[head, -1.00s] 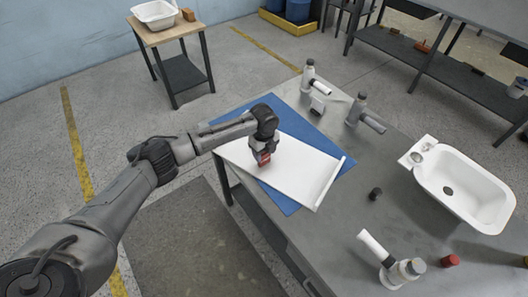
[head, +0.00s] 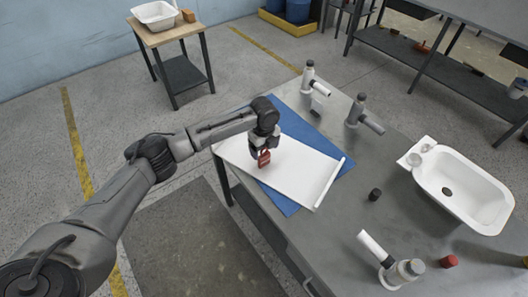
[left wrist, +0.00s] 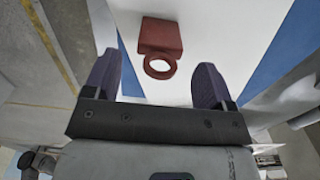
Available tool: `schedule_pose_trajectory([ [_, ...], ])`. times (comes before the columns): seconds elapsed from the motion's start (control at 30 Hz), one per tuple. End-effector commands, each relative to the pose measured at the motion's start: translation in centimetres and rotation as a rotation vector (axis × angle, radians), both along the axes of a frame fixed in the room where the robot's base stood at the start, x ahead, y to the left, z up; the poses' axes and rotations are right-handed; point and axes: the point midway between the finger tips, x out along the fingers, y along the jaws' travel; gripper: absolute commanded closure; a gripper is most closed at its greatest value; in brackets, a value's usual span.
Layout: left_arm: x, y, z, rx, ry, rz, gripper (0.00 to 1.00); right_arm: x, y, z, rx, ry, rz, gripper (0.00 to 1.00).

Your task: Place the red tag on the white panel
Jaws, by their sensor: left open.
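The red tag (head: 264,161), a square block with a ring on one end, shows against the white panel (head: 305,171) and appears to rest on it, near the panel's left part. The white panel lies on a blue mat (head: 291,117) on the grey table. My left gripper (head: 262,150) is right above the tag. In the left wrist view its two dark fingers (left wrist: 158,62) are spread apart, with the tag's ring (left wrist: 160,66) between their tips and the tag's block (left wrist: 160,34) just beyond. No finger touches the tag there. My right gripper is not in view.
On the grey table (head: 345,220) a white tub (head: 478,190) stands at the right. A dark cap (head: 375,194) and a red cap (head: 449,261) stand nearby.

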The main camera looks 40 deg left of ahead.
Motion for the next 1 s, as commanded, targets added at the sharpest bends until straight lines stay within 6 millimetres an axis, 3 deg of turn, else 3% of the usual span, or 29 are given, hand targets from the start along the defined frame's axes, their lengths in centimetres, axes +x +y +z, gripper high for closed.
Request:
schedule_pose_trajectory([
  [0.03, 0.1, 0.1, 1.4, 0.000, -0.003, 0.001, 0.22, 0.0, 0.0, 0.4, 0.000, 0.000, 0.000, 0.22],
  [0.3, 0.1, 0.0, 6.1, -0.001, -0.003, 0.000, 0.22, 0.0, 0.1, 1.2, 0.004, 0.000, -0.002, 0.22],
  [0.6, 0.0, 0.0, 8.7, 0.000, 0.000, 0.001, 0.22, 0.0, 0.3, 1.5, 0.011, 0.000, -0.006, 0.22],
  [0.83, -0.1, -0.4, 8.5, -0.001, 0.001, 0.002, 0.22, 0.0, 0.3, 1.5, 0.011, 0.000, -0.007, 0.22],
  [0.93, -0.9, -2.2, 6.6, -0.001, 0.002, 0.010, 0.22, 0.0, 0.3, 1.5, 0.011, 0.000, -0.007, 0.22],
  [1.0, -2.1, -4.5, 4.3, -0.006, 0.000, 0.027, 0.22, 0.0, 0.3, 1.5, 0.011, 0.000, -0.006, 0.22],
])
